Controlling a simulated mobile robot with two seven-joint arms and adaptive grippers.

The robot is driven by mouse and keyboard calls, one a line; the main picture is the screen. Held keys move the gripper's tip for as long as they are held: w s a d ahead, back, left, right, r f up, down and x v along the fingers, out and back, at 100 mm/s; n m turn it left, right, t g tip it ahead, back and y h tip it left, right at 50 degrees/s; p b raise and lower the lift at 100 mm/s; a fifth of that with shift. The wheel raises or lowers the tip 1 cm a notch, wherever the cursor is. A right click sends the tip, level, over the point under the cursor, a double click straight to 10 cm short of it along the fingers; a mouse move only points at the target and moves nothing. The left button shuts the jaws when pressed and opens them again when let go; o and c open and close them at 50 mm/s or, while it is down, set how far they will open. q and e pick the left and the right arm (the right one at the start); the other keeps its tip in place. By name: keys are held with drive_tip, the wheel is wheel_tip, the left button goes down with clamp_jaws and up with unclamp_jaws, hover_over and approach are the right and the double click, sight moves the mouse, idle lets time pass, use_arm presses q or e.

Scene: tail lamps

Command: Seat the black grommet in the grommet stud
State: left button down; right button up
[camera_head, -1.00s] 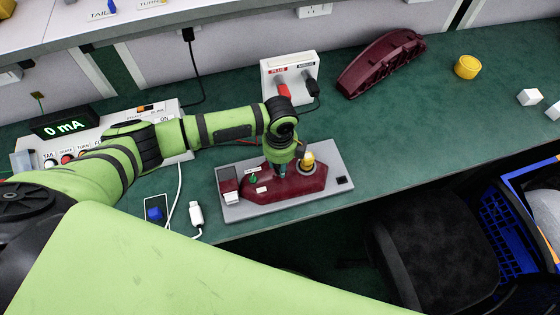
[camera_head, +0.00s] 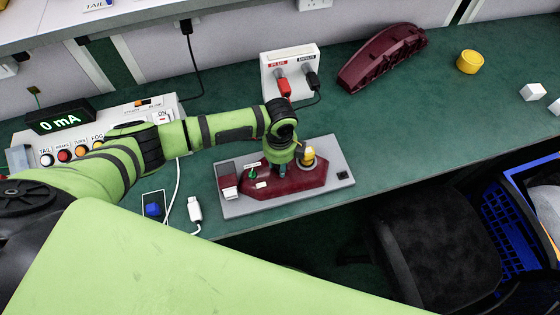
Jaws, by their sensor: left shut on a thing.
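A dark red lamp housing (camera_head: 290,184) lies on a grey base plate (camera_head: 232,210) near the table's front edge. My left gripper (camera_head: 283,172) points down over the middle of the housing, its fingertips small and partly hidden by the wrist. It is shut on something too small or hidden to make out. I cannot tell the black grommet or the grommet stud apart here. A small black square (camera_head: 343,175) sits at the plate's right end, and I cannot tell what it is. A yellow part (camera_head: 307,155) stands just right of the gripper. My right gripper is not in view.
A white socket box (camera_head: 290,70) with red and black plugs stands behind the plate. A control panel with a 0 mA display (camera_head: 60,121) is at left. A dark red shell (camera_head: 383,58), a yellow cylinder (camera_head: 470,62) and white cubes lie at the back right. A white cable connector (camera_head: 195,210) lies left of the plate.

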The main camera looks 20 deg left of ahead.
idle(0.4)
use_arm(q)
drive_tip(key=c, duration=0.8)
unclamp_jaws()
wheel_tip(320, 180, up, 12)
